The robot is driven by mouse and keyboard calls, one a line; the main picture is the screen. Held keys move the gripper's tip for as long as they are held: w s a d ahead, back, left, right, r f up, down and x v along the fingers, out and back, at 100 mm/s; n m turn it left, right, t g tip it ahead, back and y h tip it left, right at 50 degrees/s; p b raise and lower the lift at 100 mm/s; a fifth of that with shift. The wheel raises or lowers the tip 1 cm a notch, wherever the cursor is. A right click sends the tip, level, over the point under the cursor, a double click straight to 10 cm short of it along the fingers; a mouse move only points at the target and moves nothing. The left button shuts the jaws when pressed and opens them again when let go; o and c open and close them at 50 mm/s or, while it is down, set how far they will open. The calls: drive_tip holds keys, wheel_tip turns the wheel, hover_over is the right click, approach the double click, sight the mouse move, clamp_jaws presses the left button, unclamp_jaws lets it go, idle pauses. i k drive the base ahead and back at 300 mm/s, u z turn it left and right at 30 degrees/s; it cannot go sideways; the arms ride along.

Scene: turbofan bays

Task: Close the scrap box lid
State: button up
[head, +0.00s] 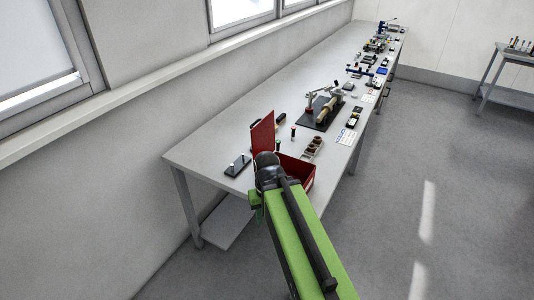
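The red scrap box (309,178) sits near the front edge of the table, at its near end. Its red lid (263,132) stands open, roughly upright, on the box's left side. My green arm reaches up from the bottom of the picture and covers much of the box's near side. The dark joint at the arm's end is just in front of the lid's lower part; I cannot tell whether they touch. A small green part of my wrist or gripper (255,200) shows left of the arm. The fingers are hidden or too small to make out.
The long grey table (215,150) runs away to the upper right along the wall. A dark flat device (238,165) lies left of the box. A small tray of brown parts (313,146) and a black fixture (318,113) stand behind it. The floor at right is clear.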

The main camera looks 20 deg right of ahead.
sight(263, 135)
drive_tip(key=z, duration=3.3)
drive_tip(key=k, duration=2.45)
drive_tip(key=u, duration=1.75)
drive_tip(key=i, duration=0.95)
drive_tip(key=u, duration=0.05)
